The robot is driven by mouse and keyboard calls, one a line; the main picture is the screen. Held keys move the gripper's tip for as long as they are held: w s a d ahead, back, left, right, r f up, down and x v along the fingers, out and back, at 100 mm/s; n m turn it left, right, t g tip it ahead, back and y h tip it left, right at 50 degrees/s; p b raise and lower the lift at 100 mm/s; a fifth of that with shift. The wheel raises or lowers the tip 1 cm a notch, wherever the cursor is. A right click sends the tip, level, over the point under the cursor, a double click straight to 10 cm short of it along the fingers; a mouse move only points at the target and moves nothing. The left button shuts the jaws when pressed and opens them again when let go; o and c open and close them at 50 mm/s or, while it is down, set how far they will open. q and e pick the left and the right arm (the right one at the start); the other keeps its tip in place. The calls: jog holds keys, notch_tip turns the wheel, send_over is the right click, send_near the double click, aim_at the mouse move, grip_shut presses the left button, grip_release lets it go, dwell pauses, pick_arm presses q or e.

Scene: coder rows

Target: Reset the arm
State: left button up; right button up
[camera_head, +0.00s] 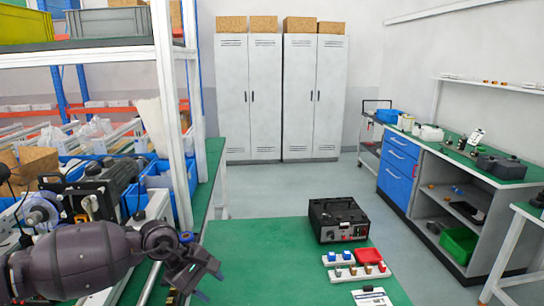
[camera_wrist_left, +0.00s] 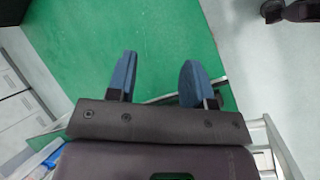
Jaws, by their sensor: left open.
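My left arm comes in from the left in the head view, with its left gripper (camera_head: 212,282) over the left edge of the green table (camera_head: 250,245). The gripper is open and empty. In the left wrist view its two blue fingertips (camera_wrist_left: 157,80) stand apart above the bare green surface (camera_wrist_left: 150,30). My right gripper does not show in either view.
A black box device (camera_head: 338,220) stands on the green table. Beside it lie white trays with small blue and red parts (camera_head: 355,265). A shelf rack (camera_head: 165,90) stands close to my left arm. Grey lockers (camera_head: 282,100) and a blue-drawer workbench (camera_head: 398,175) stand farther off.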

pick_arm(q)
jog(key=d+r+n+t+h, duration=0.45)
jog(key=r+n+h, duration=0.2)
jog(key=n, duration=0.55)
jog(key=d+r+n+t+h, duration=0.3)
jog(key=d+r+n+h, duration=0.3)
jog(key=n, duration=0.5)
jog(key=s+a+f+n+t+y, duration=0.2)
jog(key=a+f+n+t+y, duration=0.4)
jog(key=n, duration=1)
jog(key=s+a+f+n+t+y, duration=0.1)
jog(key=s+a+f+n+y, duration=0.2)
jog(key=a+f+n+y, duration=0.95)
jog(key=s+a+f+n+g, duration=0.2)
jog(key=s+f+n, duration=0.2)
jog(key=s+f, duration=0.3)
jog(key=s+a+f+n+g, duration=0.2)
jog(key=s+f+n, duration=0.3)
jog(key=s, duration=0.8)
jog(key=shift+a+f, duration=0.6)
jog(key=shift+f, duration=0.3)
